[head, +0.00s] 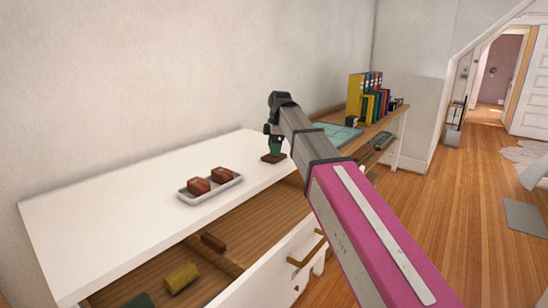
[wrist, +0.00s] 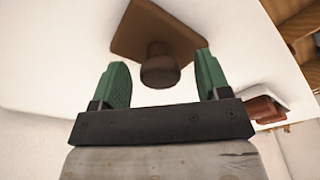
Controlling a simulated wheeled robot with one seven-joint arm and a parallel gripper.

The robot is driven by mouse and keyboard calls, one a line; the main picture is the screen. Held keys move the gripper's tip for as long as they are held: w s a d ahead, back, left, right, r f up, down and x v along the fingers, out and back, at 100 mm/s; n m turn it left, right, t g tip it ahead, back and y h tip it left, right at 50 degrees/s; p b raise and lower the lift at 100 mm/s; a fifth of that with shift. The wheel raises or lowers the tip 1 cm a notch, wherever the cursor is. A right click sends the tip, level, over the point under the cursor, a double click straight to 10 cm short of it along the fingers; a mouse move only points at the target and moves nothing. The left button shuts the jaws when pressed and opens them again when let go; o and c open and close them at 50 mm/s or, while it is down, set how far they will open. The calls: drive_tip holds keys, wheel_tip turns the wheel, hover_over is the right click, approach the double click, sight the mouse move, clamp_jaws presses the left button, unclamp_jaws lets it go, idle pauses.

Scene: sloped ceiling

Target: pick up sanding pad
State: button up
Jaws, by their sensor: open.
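A brown square pad with a round knob on top, which looks like the sanding pad (head: 272,158), lies on the white tabletop near its far right end. In the wrist view the sanding pad (wrist: 135,35) shows its flat base, with the knob standing up towards me. My gripper (head: 275,145) is directly above it, pointing down. In the wrist view my gripper (wrist: 162,68) is open, with its two green fingers on either side of the knob. Gaps show between knob and fingers, and nothing is held.
A white tray (head: 186,194) with two reddish-brown blocks stands left of the pad. An open drawer (head: 240,222) below the tabletop holds a yellow cylinder (head: 181,278), a brown block (head: 213,242) and a green item. Behind, a wooden desk carries colourful binders (head: 367,88). The left tabletop is clear.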

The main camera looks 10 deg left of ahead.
drive_tip(key=shift+f, duration=0.35)
drive_tip(key=c, duration=1)
drive_tip(key=shift+r, duration=0.1)
drive_tip(key=shift+r, duration=0.5)
drive_tip(key=r, duration=0.2)
drive_tip(key=a+r, duration=0.1)
drive_tip(key=shift+s+r, duration=0.35)
drive_tip(key=shift+s, duration=0.05)
drive_tip(key=shift+s+a+r, duration=1.05)
drive_tip(key=shift+a, duration=0.35)
drive_tip(key=shift+s+a+r, duration=1)
drive_tip(key=shift+s+a, duration=0.05)
drive_tip(key=shift+a, duration=0.35)
drive_tip(key=shift+s+a+r, duration=1.05)
drive_tip(key=shift+a, duration=0.35)
drive_tip(key=shift+o, duration=0.4)
drive_tip(key=shift+a, duration=0.1)
